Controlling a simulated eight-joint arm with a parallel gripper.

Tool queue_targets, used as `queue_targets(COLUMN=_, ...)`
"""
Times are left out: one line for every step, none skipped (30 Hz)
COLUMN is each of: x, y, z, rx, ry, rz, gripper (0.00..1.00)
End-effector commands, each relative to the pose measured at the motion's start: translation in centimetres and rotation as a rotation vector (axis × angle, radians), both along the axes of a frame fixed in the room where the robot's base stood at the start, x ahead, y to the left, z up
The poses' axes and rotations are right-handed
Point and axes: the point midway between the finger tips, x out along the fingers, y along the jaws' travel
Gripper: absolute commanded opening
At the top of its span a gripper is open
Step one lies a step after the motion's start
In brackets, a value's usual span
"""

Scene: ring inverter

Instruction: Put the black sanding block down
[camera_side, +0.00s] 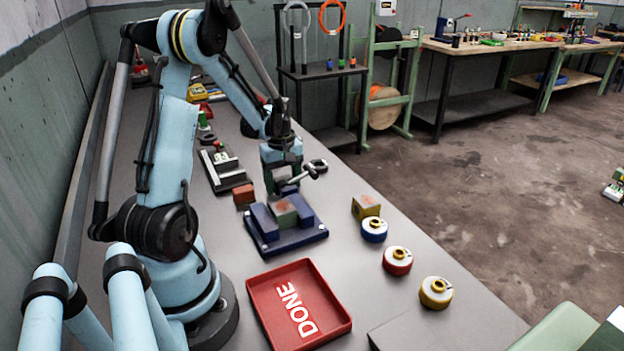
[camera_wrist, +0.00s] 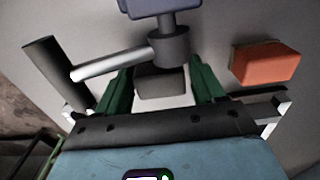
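The black sanding block (camera_wrist: 160,84) shows as a dark grey block between the two green fingers of my gripper (camera_wrist: 162,86) in the wrist view. It fills the gap between the fingertips, and a metal handle hides part of it. In the side view my gripper (camera_side: 283,178) points down just behind the blue vise (camera_side: 262,222). The sanding block cannot be made out there, and its height above the table is not clear.
The vise, with a green block (camera_side: 284,214) between its jaws, and its handle (camera_wrist: 112,64) stand close to my gripper. An orange-red block (camera_wrist: 267,63) lies nearby. A red DONE tray (camera_side: 258,301) sits in front. A yellow block (camera_side: 366,206) and several round pieces (camera_side: 397,261) stand right.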

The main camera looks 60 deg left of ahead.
Motion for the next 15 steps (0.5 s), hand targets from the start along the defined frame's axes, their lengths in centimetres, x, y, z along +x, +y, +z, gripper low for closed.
queue_targets(x=0.0, y=0.0, z=0.0, rx=0.0, ry=0.0, rz=0.0, gripper=0.68)
queue_targets(x=0.0, y=0.0, z=0.0, rx=0.0, ry=0.0, rz=0.0, gripper=0.68)
queue_targets(x=0.0, y=0.0, z=0.0, rx=0.0, ry=0.0, rz=0.0, gripper=0.68)
queue_targets(x=0.0, y=0.0, z=0.0, rx=0.0, ry=0.0, rz=0.0, gripper=0.68)
queue_targets(x=0.0, y=0.0, z=0.0, rx=0.0, ry=0.0, rz=0.0, gripper=0.68)
queue_targets(x=0.0, y=0.0, z=0.0, rx=0.0, ry=0.0, rz=0.0, gripper=0.68)
queue_targets(x=0.0, y=0.0, z=0.1, rx=0.0, ry=0.0, rz=0.0, gripper=0.68)
queue_targets(x=0.0, y=0.0, z=0.1, rx=0.0, ry=0.0, rz=0.0, gripper=0.68)
queue_targets(x=0.0, y=0.0, z=0.3, rx=0.0, ry=0.0, rz=0.0, gripper=0.68)
queue_targets(x=0.0, y=0.0, z=0.5, rx=0.0, ry=0.0, rz=0.0, gripper=0.68)
queue_targets(x=0.0, y=0.0, z=0.7, rx=0.0, ry=0.0, rz=0.0, gripper=0.68)
queue_targets(x=0.0, y=0.0, z=1.1, rx=0.0, ry=0.0, rz=0.0, gripper=0.68)
queue_targets(x=0.0, y=0.0, z=1.5, rx=0.0, ry=0.0, rz=0.0, gripper=0.68)
queue_targets(x=0.0, y=0.0, z=1.9, rx=0.0, ry=0.0, rz=0.0, gripper=0.68)
queue_targets(x=0.0, y=0.0, z=2.5, rx=0.0, ry=0.0, rz=0.0, gripper=0.68)
